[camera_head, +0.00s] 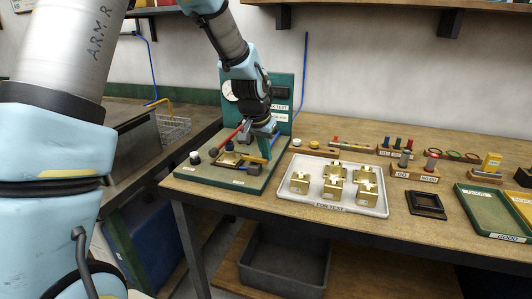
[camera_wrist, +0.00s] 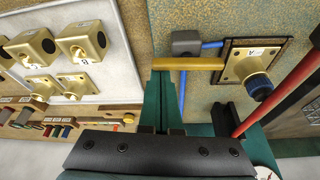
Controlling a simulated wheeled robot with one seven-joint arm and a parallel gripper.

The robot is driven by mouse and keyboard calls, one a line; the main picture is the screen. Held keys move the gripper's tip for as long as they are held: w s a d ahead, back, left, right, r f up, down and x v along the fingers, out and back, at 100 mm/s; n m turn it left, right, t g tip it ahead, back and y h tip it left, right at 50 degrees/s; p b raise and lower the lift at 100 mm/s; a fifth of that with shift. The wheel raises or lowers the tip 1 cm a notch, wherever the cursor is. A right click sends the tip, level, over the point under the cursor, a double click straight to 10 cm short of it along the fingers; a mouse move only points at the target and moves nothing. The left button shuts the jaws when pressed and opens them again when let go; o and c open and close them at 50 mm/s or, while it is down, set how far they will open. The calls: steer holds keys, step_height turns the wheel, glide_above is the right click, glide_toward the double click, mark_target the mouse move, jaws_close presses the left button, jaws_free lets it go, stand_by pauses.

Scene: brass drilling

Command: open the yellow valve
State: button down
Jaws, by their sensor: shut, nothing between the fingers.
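My gripper (camera_head: 268,143) is low over the station, right beside the yellow handle. In the wrist view my gripper (camera_wrist: 160,75) is shut, with its green fingertips close to the left end of the yellow bar. I cannot tell whether they touch it. Nothing shows held between them.
A brass part (camera_wrist: 243,63) with a blue knob sits in the station's fixture. A red lever (camera_head: 230,135) stands to the left of my gripper. A white tray (camera_head: 330,206) with several brass parts lies to the right. A gauge panel (camera_head: 283,100) rises behind.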

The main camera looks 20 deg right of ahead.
steer(key=m, duration=0.1)
steer(key=m+p, duration=0.1)
steer(key=m+g, duration=0.1)
steer(key=shift+s+a+r+h, duration=0.1)
steer(key=shift+s+a+h, duration=0.2)
steer(key=shift+s+a, duration=0.1)
steer(key=m, duration=0.1)
steer(key=m+p, duration=0.1)
steer(key=m+g+p, duration=0.1)
steer(key=m, duration=0.1)
steer(key=shift+s+a, duration=0.25)
steer(key=shift+a, duration=0.15)
steer(key=shift+s+a+p, duration=0.15)
steer(key=shift+a+p, duration=0.05)
steer(key=shift+p, duration=0.15)
steer(key=shift+a, duration=0.6)
steer(key=shift+w+d+p, duration=0.3)
steer(key=shift+w+p, duration=0.05)
steer(key=shift+w, duration=0.45)
